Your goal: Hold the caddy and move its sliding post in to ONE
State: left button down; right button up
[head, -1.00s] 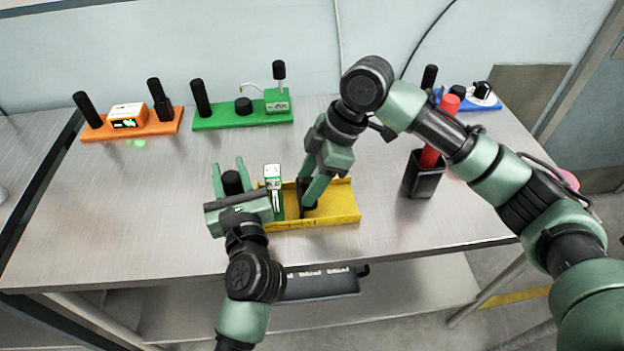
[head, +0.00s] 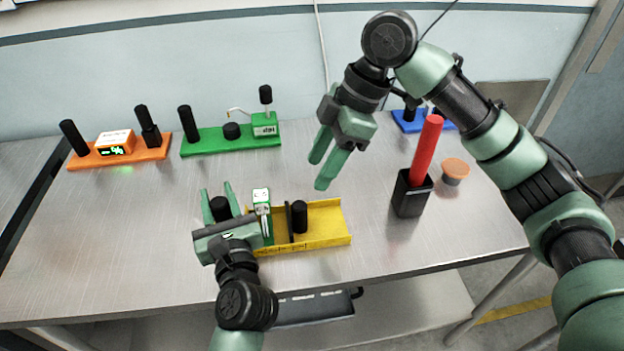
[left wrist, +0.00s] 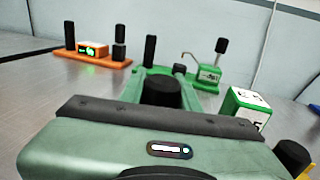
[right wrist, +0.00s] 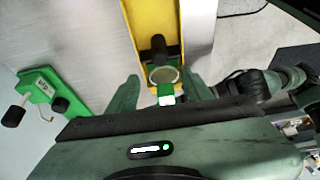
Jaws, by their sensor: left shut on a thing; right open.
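The caddy is a yellow tray (head: 328,222) at the front middle of the table. A green end block with a white top (head: 262,197) stands at its left end. The black sliding post (head: 299,216), with a thin dark plate, stands in the tray a short way right of that block. Marks on the front wall are too small to read. My left gripper (head: 217,196) is shut on the black handle (head: 220,209) left of the block; it also shows in the left wrist view (left wrist: 160,92). My right gripper (head: 321,170) is open and empty, above and behind the tray.
An orange base (head: 125,153) and a green base (head: 205,145) with black posts stand at the back left. A black cup (head: 410,195) holding a red rod (head: 427,150), an orange-topped knob (head: 455,170) and a blue base (head: 408,124) are at right.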

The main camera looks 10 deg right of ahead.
jog(key=shift+d+r, duration=0.15)
jog(key=shift+r, duration=0.2)
